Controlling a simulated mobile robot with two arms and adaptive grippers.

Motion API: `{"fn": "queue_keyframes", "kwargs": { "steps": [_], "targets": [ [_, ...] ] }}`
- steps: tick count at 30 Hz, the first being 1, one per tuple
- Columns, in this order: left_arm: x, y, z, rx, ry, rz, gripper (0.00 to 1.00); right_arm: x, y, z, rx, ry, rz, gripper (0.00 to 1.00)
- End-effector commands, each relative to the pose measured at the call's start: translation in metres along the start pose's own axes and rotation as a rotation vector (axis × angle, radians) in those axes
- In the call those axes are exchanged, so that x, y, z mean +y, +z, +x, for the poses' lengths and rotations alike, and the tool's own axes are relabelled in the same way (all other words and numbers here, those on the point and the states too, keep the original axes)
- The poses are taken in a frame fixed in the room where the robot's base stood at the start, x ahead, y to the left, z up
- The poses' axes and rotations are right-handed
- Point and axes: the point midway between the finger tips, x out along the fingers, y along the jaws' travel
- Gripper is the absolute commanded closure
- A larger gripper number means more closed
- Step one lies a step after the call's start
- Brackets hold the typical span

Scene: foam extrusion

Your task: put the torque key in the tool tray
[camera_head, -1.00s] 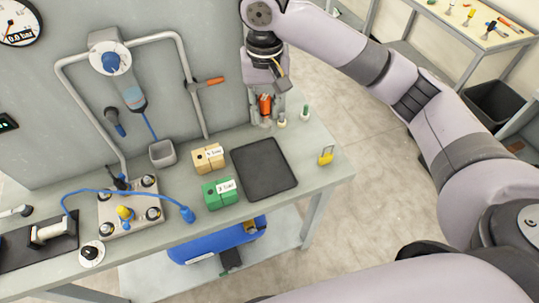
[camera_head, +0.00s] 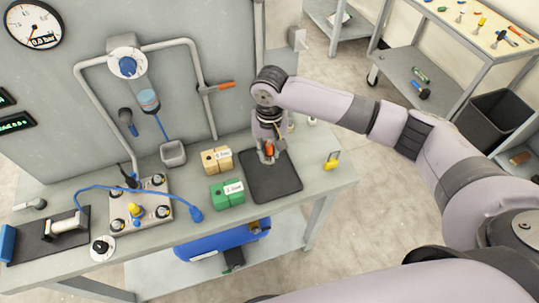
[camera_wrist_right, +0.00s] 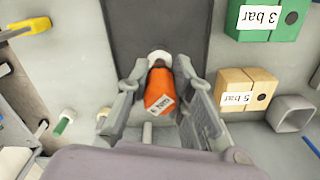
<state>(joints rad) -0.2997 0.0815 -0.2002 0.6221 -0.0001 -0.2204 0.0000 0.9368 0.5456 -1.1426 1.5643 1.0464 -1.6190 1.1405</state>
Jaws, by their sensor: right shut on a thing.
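My right gripper (camera_head: 268,157) is shut on the torque key (camera_head: 269,148), a small orange tool with a white label, and holds it over the back part of the tool tray. In the right wrist view the torque key (camera_wrist_right: 160,88) sits between the fingers, label facing the camera, with a pale round end pointing toward the tray. The tool tray (camera_head: 274,186) is a flat dark mat-like tray on the bench; it also shows in the right wrist view (camera_wrist_right: 155,22). I cannot tell whether the key touches the tray. My left gripper is out of view.
A tan block marked 5 bar (camera_head: 217,160) and a green block marked 3 bar (camera_head: 226,194) stand left of the tray. A yellow tool (camera_head: 331,161) lies to its right. A grey cup (camera_head: 173,153) and a valve plate (camera_head: 135,205) are further left.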

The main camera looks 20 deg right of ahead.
Motion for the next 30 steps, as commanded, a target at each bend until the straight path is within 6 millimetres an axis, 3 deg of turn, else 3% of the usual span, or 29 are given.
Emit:
{"fn": "queue_keyframes", "kwargs": {
  "steps": [6,18,19,27,30],
  "targets": [
    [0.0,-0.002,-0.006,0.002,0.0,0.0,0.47,0.001,0.001,0.031,-0.003,0.003,-0.001,1.0],
    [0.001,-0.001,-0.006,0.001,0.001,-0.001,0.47,0.0,0.001,0.037,-0.002,0.001,-0.001,1.0],
    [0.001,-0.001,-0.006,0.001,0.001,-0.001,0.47,0.001,0.001,0.038,-0.001,0.002,-0.001,0.79],
    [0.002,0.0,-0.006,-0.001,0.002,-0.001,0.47,0.001,0.0,0.037,-0.001,0.002,-0.001,0.61],
    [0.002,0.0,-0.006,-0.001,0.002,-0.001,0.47,0.001,0.0,0.037,-0.001,0.002,-0.001,0.59]
  ]
}}
